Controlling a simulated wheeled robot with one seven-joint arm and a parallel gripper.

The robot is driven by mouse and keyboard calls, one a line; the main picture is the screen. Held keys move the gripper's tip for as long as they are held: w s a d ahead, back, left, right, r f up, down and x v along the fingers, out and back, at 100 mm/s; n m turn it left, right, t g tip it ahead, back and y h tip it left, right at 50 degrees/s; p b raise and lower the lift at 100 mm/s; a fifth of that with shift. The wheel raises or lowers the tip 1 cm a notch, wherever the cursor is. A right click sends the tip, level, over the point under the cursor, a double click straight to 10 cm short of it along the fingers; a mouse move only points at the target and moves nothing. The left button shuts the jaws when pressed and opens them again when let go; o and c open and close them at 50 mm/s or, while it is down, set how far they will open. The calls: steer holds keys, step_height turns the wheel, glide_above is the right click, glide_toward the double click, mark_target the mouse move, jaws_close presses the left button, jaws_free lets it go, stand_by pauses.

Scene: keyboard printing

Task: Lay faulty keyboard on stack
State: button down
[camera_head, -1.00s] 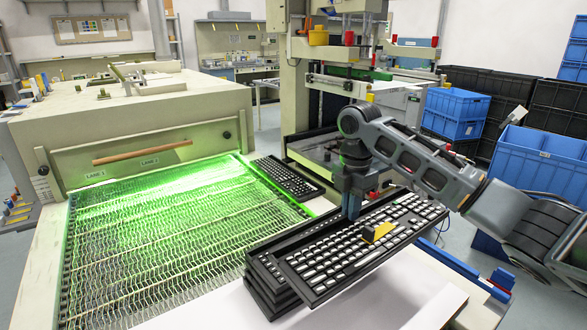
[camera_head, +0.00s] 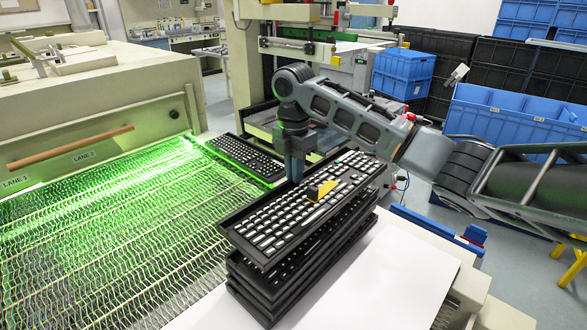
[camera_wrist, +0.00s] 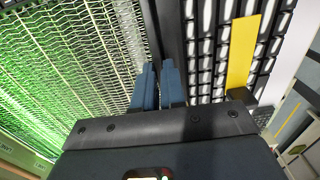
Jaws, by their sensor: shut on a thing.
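The faulty keyboard (camera_head: 285,222), black with white keys and a yellow mark (camera_head: 318,190), is face up over the stack of black keyboards (camera_head: 262,292). It is nearly lined up with the stack. I cannot tell whether it touches the top one. My gripper (camera_head: 294,178) points down and is shut on the keyboard's long edge on the belt side. In the wrist view my two fingers (camera_wrist: 158,82) pinch the dark edge of the keyboard (camera_wrist: 205,50), and the yellow strip (camera_wrist: 241,52) shows on its keys.
Another keyboard (camera_head: 245,157) lies at the far edge of the green-lit mesh belt (camera_head: 100,240). A bare white surface (camera_head: 385,275) is right of the stack. A printing machine stands behind. Blue crates (camera_head: 520,120) stand at the right.

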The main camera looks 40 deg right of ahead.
step_height(320, 180, down, 3)
steer(key=shift+r+b, duration=0.15)
steer(key=shift+b, duration=0.85)
steer(key=shift+f, duration=1.35)
steer(key=shift+f+b, duration=0.35)
steer(key=shift+b, duration=0.05)
steer(key=c, duration=1.1)
jaws_free()
steer(key=shift+r+p, duration=2.9)
steer(key=shift+r, duration=0.6)
steer(key=shift+s, duration=0.1)
